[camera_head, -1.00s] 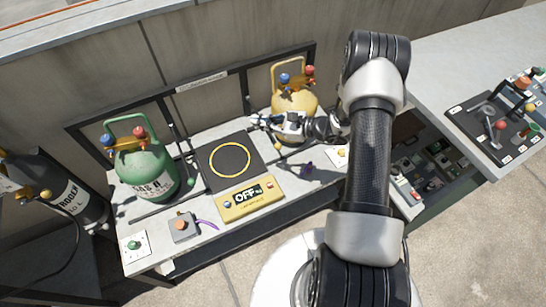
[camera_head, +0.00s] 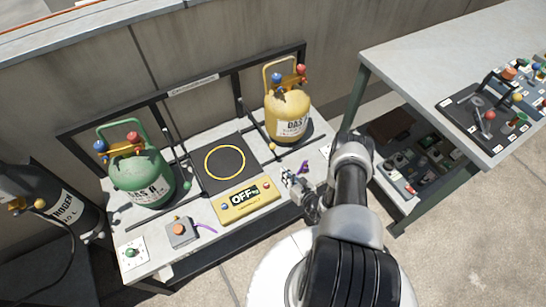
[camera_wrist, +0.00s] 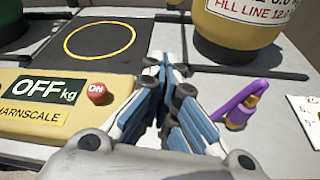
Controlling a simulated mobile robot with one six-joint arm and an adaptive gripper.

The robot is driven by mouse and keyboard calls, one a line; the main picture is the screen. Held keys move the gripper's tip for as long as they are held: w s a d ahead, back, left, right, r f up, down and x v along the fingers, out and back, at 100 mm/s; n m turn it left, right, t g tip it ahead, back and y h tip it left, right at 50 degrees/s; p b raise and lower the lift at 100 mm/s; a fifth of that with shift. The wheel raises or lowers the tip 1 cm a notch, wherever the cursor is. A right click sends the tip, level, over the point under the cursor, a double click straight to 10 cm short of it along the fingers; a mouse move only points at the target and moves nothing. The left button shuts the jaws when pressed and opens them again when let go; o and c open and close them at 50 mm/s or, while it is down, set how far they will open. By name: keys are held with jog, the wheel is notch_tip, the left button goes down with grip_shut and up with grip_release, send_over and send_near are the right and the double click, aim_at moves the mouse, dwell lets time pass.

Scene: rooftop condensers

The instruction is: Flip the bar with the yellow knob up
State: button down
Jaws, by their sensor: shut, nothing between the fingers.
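A small yellow knob (camera_head: 273,147) sits at the lower front end of a thin dark bar (camera_head: 256,124), just left of the yellow cylinder (camera_head: 287,116). The bar slopes down from the back rack toward the bench. In the wrist view the knob cannot be made out; my fingers cover part of that area. My gripper (camera_head: 288,178) is shut and empty, in front of the knob and apart from it, near the right end of the scale display. In the wrist view its fingertips (camera_wrist: 166,70) point toward a dark rail (camera_wrist: 235,70) before the yellow cylinder.
A scale display (camera_head: 245,202) reading OFF and a black pad (camera_head: 205,180) with a yellow ring lie left. A purple object (camera_wrist: 240,106) stands right of my fingers. A green cylinder (camera_head: 141,180) stands left; a second bench (camera_head: 410,65) is right.

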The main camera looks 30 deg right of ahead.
jog(key=b+x, duration=0.3)
jog(key=x, duration=0.7)
jog(key=shift+f+b, duration=0.1)
jog(key=shift+b, duration=0.3)
jog(key=r, duration=0.4)
jog(key=shift+d+r, duration=0.1)
jog(key=shift+d, duration=0.25)
